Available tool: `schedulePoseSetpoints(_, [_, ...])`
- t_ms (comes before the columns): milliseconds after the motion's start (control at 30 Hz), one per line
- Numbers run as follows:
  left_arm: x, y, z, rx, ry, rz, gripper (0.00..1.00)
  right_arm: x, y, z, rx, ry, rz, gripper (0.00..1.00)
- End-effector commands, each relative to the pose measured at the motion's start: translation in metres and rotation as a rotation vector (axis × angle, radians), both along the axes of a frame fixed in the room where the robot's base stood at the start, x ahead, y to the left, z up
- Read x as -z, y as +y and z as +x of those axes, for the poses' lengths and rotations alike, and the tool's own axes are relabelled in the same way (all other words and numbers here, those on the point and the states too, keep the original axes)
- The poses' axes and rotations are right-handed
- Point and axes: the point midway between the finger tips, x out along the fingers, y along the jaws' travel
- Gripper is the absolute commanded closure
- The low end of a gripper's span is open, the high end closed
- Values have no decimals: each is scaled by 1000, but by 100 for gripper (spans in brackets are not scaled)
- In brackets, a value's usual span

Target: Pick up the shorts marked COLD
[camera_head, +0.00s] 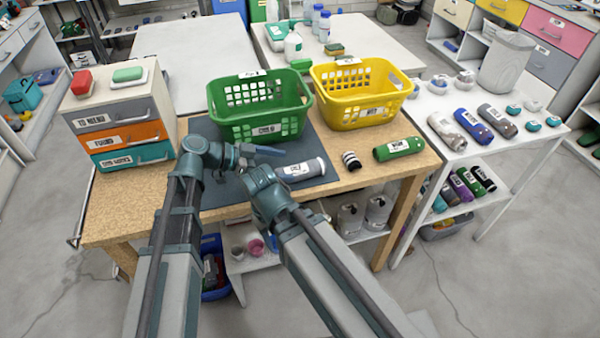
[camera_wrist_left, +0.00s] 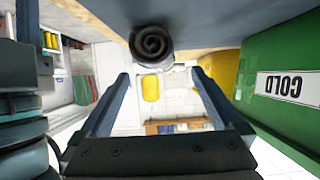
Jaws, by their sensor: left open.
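A rolled grey-blue garment (camera_head: 304,170) with a white label lies on the dark mat; the label is too small to read surely. In the left wrist view the roll's spiral end (camera_wrist_left: 152,44) shows ahead, at the top of the gap between the fingers. My left gripper (camera_head: 268,152) is open and empty, just left of the roll in the head view. My right gripper (camera_head: 258,178) is near the roll's left end; its jaws are not clear. The green basket (camera_head: 262,128) stands behind, and its label reads COLD in the left wrist view (camera_wrist_left: 285,88).
A yellow basket (camera_head: 357,111) stands right of the green one. A striped black-and-white roll (camera_head: 351,160) and a green roll (camera_head: 385,153) lie on the right of the wooden table. A drawer unit (camera_head: 121,136) stands at left. A white table (camera_head: 455,142) at right bears several rolls.

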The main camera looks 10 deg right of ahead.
Motion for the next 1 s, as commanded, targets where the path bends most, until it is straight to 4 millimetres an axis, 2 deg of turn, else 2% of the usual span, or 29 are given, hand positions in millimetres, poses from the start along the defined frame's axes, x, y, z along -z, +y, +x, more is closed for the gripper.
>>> schedulePoseSetpoints(167, [8,-6,0,0,-1,0,0,8,0,0,0,0,0,50])
schedulePoseSetpoints(367, [29,-26,1,2,0,0,0,29,0,0,0,0,0,50])
schedulePoseSetpoints(500, [32,-41,1,1,0,1,0,32,0,0,0,0,0,50])
schedulePoseSetpoints(733, [31,-42,1,-1,0,0,0,30,0,0,0,0,0,50])
schedulePoseSetpoints(1000, [30,-42,1,-1,0,0,49,30,0,0,0,0,0,50])
